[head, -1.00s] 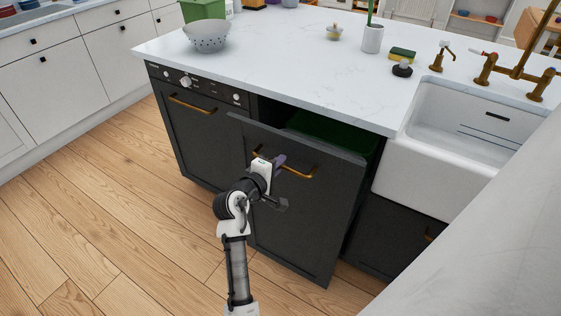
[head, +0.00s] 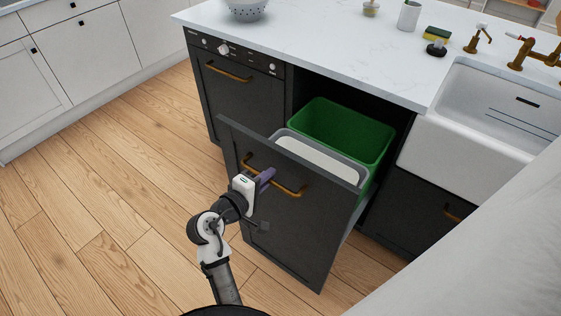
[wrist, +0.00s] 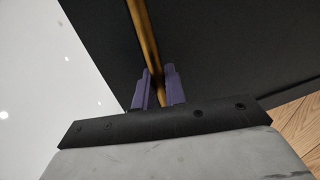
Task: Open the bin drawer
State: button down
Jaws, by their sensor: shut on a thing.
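The bin drawer (head: 300,226) has a dark front and stands pulled well out from the island in the head view. A green bin (head: 345,134) and a grey bin with a white inside (head: 322,160) show behind its front. A brass bar handle (head: 288,188) runs across the upper part of the front. My gripper (head: 268,176) is at the left part of this handle. In the wrist view its purple fingers (wrist: 159,88) are on either side of the brass bar (wrist: 145,35), shut on it.
The white sink (head: 490,125) and a dark cabinet below it stand to the right of the drawer. The dark oven-like panel (head: 240,100) is to the left. Wooden floor (head: 110,200) in front and to the left is clear. A white surface fills the lower right.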

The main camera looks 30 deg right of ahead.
jog(key=shift+f+v, duration=0.25)
jog(key=shift+v, duration=0.9)
jog(key=shift+f+v, duration=0.2)
jog(key=shift+v, duration=0.95)
jog(key=c, duration=1.5)
grip_release()
jog(key=shift+c, duration=0.2)
jog(key=shift+a, duration=0.1)
jog(key=b+v, duration=0.2)
jog(key=v, duration=1.1)
jog(key=shift+s+a, duration=0.2)
jog(key=shift+a, duration=0.15)
